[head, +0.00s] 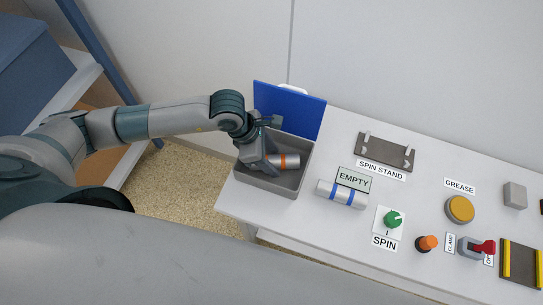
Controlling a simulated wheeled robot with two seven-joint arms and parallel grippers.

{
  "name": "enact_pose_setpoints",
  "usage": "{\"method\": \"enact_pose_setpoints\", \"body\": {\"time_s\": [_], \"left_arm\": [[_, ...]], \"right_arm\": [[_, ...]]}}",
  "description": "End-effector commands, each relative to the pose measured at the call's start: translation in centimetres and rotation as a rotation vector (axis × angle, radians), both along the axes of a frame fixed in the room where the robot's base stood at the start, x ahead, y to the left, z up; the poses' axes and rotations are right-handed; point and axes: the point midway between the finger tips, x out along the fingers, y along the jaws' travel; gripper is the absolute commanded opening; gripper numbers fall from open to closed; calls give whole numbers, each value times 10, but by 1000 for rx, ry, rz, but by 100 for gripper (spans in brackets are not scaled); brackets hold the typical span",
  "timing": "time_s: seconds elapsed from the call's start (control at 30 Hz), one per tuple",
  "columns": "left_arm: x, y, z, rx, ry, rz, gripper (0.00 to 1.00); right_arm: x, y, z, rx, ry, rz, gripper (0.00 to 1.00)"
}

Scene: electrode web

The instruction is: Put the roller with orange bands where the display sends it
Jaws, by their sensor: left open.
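The roller with an orange band showing (287,161) lies in a grey open bin (298,183) at the left end of the white table. My left gripper (262,160) is down in the bin at the roller's left end and is open. Its fingers hide part of the roller, and I cannot tell whether they touch it. A sign or small display reading EMPTY (354,179) stands just behind a silver roller with blue bands (342,194). The spin stand (385,151), with small uprights, holds no roller. My right gripper is not in view.
A blue panel (291,108) stands upright behind the bin. A green SPIN knob (393,219), an orange knob (427,243), a yellow GREASE disc (460,208), a red-handled clamp switch (482,248) and a yellow-edged plate (521,266) occupy the right side.

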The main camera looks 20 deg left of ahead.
Motion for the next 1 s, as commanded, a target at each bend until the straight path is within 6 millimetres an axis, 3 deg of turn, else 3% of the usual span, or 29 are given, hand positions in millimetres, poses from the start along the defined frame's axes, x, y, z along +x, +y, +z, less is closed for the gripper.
{"method": "enact_pose_setpoints", "body": {"time_s": [0.27, 0.7, 1.0], "left_arm": [[-3, 11, 26, -1, -4, -1, 52], [-13, 38, 95, 0, -4, 1, 52], [-16, 43, 111, 1, 0, -1, 52]], "right_arm": [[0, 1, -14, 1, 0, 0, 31], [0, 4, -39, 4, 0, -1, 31], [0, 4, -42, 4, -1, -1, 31]]}}
